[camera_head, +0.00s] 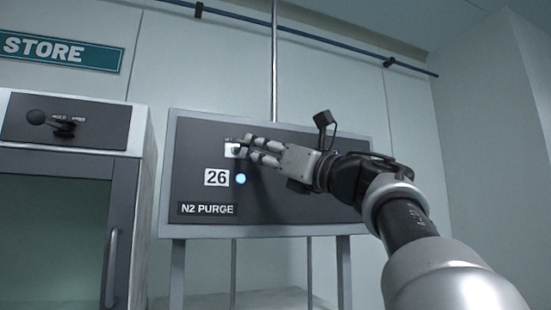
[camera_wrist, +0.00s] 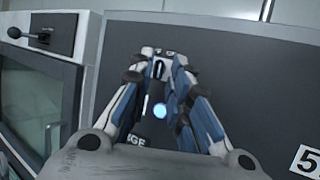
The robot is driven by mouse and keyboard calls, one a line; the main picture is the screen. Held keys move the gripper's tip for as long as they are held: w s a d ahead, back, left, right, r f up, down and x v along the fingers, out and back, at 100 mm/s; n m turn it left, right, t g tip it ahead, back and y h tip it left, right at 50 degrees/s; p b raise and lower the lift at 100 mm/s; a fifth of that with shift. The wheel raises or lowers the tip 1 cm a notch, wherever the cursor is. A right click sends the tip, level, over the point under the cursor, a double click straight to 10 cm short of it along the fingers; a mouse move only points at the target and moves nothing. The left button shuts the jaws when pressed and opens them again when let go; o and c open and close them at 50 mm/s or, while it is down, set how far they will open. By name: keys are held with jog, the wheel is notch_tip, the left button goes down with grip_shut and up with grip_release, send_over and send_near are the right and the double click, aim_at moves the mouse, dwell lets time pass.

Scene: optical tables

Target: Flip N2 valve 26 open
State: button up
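A dark panel in a grey frame (camera_head: 350,135) carries the label 26 (camera_head: 217,177), the label N2 PURGE (camera_head: 207,209) and a lit blue-white lamp (camera_head: 240,179). The small white valve switch (camera_head: 232,151) sits above the 26 label, partly covered by my fingers. My gripper (camera_head: 249,147) is in front of it, its fingers slightly apart. In the wrist view the gripper (camera_wrist: 163,60) has a narrow gap, and the switch (camera_wrist: 158,69) shows between the fingers. I cannot tell whether the fingers touch it or which way its lever points.
A cabinet with a glass door (camera_head: 55,240) and a black-knobbed lever (camera_head: 50,120) stands to the left, under a STORE sign (camera_head: 60,50). A label with a 5 (camera_wrist: 308,161) shows at the lower right of the wrist view. A vertical pipe (camera_head: 274,60) rises behind the panel.

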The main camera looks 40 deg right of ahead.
jog(key=v, duration=0.8)
jog(key=shift+s+f, duration=0.15)
jog(key=shift+s, duration=0.2)
jog(key=shift+w, duration=0.1)
